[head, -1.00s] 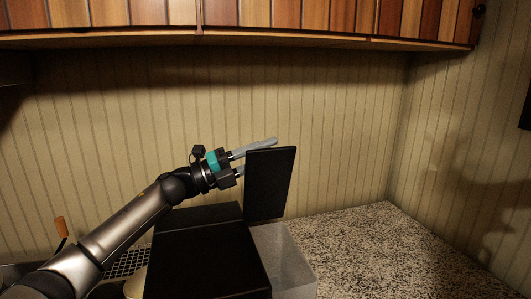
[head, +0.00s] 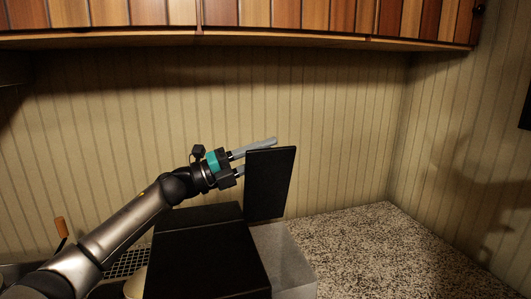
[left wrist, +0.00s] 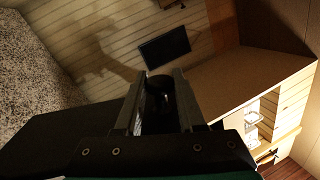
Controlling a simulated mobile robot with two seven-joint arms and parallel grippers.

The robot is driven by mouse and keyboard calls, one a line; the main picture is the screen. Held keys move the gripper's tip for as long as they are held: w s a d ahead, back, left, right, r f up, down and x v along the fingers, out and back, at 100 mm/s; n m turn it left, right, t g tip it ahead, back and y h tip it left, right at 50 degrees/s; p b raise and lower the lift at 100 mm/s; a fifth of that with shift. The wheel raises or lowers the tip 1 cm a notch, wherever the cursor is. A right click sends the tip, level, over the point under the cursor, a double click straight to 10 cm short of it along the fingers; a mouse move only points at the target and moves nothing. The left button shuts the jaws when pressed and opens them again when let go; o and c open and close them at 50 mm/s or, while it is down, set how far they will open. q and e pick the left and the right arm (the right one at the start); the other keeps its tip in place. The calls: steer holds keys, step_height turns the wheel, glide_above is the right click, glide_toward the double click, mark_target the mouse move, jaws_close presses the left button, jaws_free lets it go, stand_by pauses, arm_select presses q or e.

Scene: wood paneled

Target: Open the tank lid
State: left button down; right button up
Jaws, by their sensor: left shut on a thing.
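The tank lid (head: 270,185) is a flat black panel standing nearly upright at the back of the clear tank (head: 288,262). The tank stands at the right side of a black machine (head: 205,262), and its top is uncovered. My left gripper (head: 257,157) is at the lid's upper left, shut on it. One finger shows above the lid's top edge; the other runs behind the lid and its tip is hidden. In the left wrist view the lid (left wrist: 65,130) is a dark area at lower left, and something dark lies between the fingers (left wrist: 160,90). My right gripper is out of view.
The speckled counter (head: 385,250) is clear to the right of the tank. A wooden cabinet (head: 240,20) hangs above. A striped wall is behind. A dark rack (head: 125,262) and an orange handle (head: 61,227) are at the left, near my arm.

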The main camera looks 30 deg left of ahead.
arm_select(q)
steer(key=shift+w+a+r+n+t+y, duration=0.1)
steer(key=shift+w+a+n+t+y, duration=0.2)
steer(key=shift+w+a+n, duration=0.15)
steer(key=shift+w+a+n+p, duration=0.35)
steer(key=shift+w+a+n, duration=0.1)
steer(key=shift+a+n, duration=0.2)
steer(key=c, duration=0.5)
jaws_free()
